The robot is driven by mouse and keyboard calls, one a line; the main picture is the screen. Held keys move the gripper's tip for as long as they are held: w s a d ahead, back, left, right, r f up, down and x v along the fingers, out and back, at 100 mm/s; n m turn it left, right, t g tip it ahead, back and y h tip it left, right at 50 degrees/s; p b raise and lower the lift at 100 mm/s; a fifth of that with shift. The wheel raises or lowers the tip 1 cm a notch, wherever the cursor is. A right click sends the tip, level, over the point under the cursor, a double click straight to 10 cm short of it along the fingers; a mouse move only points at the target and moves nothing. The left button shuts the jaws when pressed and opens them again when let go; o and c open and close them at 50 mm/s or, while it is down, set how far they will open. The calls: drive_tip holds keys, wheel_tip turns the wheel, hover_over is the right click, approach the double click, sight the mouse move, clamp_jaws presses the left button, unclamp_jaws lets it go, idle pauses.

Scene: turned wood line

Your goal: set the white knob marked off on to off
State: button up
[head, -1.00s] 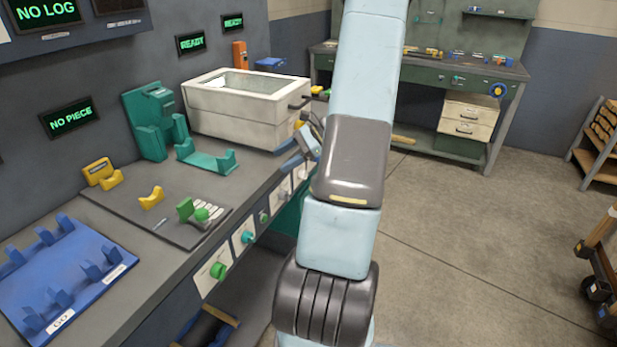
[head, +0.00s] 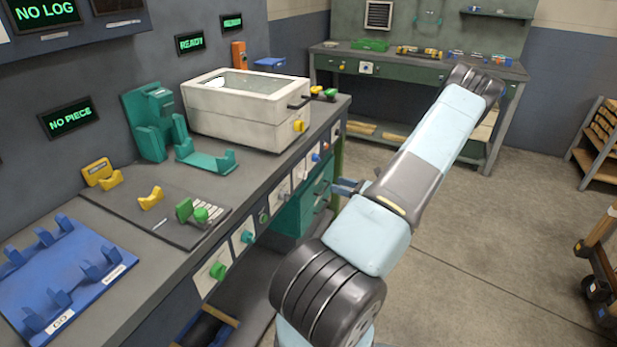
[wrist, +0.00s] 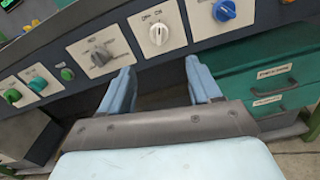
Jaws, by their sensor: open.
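The white knob (wrist: 158,34) sits on a pale square plate on the bench's front panel in the wrist view. Its plate has small dark marks above the knob, too blurred to read surely. I cannot tell exactly which mark its pointer faces. In the head view the white plate (head: 299,171) is small on the bench front. My gripper (wrist: 160,68) is open and empty, its two blue fingers apart below the knob in the picture and not touching it. In the head view my gripper (head: 349,187) shows partly beside the bench front, the rest hidden by my arm.
A grey knob (wrist: 99,56) is left of the white one and a blue knob (wrist: 224,10) is right. Green knobs (wrist: 67,74) lie farther left. Teal drawers (wrist: 277,85) stand below at right. A white box (head: 235,112) stands on the bench.

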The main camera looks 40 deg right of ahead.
sight(303, 174)
drive_tip(key=x, duration=1.3)
drive_tip(key=shift+w, duration=0.25)
drive_tip(key=shift+a+r, duration=0.1)
drive_tip(key=shift+a, duration=0.05)
drive_tip(key=shift+c, duration=0.4)
